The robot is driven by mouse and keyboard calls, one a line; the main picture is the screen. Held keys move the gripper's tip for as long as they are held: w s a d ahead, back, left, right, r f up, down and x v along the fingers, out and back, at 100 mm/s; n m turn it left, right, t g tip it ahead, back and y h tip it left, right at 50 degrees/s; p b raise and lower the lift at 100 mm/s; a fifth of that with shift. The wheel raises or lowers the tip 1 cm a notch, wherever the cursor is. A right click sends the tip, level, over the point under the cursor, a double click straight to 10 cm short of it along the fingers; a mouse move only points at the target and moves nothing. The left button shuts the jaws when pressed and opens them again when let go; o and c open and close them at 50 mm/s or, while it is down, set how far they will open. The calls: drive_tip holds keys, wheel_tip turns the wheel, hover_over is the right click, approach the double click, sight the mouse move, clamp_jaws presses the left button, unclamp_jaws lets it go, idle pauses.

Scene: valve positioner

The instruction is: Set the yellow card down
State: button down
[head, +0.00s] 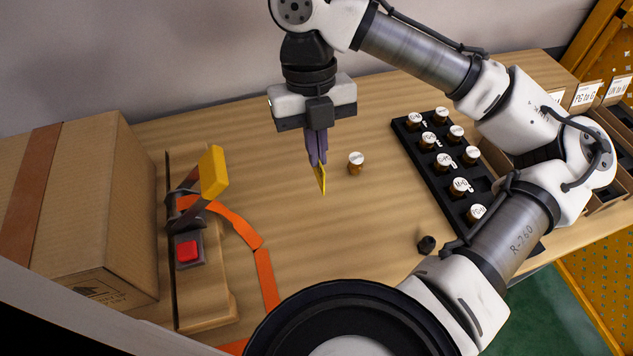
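My gripper (317,161) points down above the middle of the wooden table. Its purple fingers are closed together on the yellow card (321,179), which hangs below the fingertips and is seen nearly edge-on. The card's lower tip appears to be above the table top, but the exact gap is hard to tell. The upper part of the card is hidden by the fingers.
A small white-capped brown bottle (356,163) stands just right of the card. A black rack (413,153) of similar bottles and a loose black cap (426,245) are further right. At left are a cardboard box (125,200), a yellow-handled clamp (213,172) and orange tape (237,224).

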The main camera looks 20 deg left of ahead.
wheel_tip(320, 180, down, 10)
drive_tip(key=shift+r, duration=0.25)
drive_tip(key=c, duration=2.2)
unclamp_jaws()
drive_tip(key=shift+f, duration=0.2)
drive_tip(key=c, duration=1.7)
unclamp_jaws()
drive_tip(key=shift+r, duration=0.1)
drive_tip(key=v, duration=1.2)
drive_tip(key=shift+s+r, duration=0.1)
